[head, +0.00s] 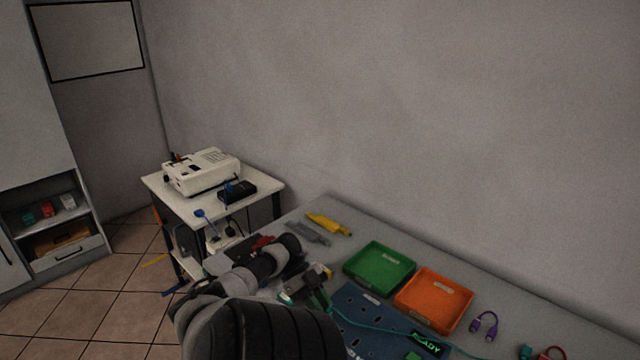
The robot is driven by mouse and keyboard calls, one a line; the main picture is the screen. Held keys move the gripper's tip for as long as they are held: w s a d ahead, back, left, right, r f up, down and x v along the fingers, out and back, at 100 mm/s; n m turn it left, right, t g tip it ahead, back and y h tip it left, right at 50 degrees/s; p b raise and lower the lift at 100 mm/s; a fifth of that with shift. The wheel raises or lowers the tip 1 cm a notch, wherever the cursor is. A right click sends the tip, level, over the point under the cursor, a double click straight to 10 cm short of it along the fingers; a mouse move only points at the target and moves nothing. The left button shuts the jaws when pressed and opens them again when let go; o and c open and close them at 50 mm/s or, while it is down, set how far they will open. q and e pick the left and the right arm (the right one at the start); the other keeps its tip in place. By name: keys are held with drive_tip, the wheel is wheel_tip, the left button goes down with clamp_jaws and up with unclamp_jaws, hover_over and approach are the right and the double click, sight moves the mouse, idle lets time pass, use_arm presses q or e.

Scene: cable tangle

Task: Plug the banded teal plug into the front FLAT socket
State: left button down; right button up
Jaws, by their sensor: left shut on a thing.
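My left arm reaches in from the bottom, and its gripper (312,290) is over the table at the left edge of a dark blue board (368,316). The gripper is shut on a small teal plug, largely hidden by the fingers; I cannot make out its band. A teal cable (385,330) runs from near the gripper across the board to the lower right. I cannot pick out the front FLAT socket; my arm and the frame's edge hide part of the board. My right gripper is not in view.
A green tray (379,268) and an orange tray (434,300) stand behind the board. A purple cable (486,325) lies farther right. Yellow (328,224) and grey (308,233) tools lie at the back left.

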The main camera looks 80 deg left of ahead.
use_arm(q)
drive_tip(key=shift+f, duration=0.25)
drive_tip(key=c, duration=0.9)
unclamp_jaws()
drive_tip(key=shift+c, duration=0.2)
drive_tip(key=b+v, duration=0.3)
drive_tip(key=v, duration=0.8)
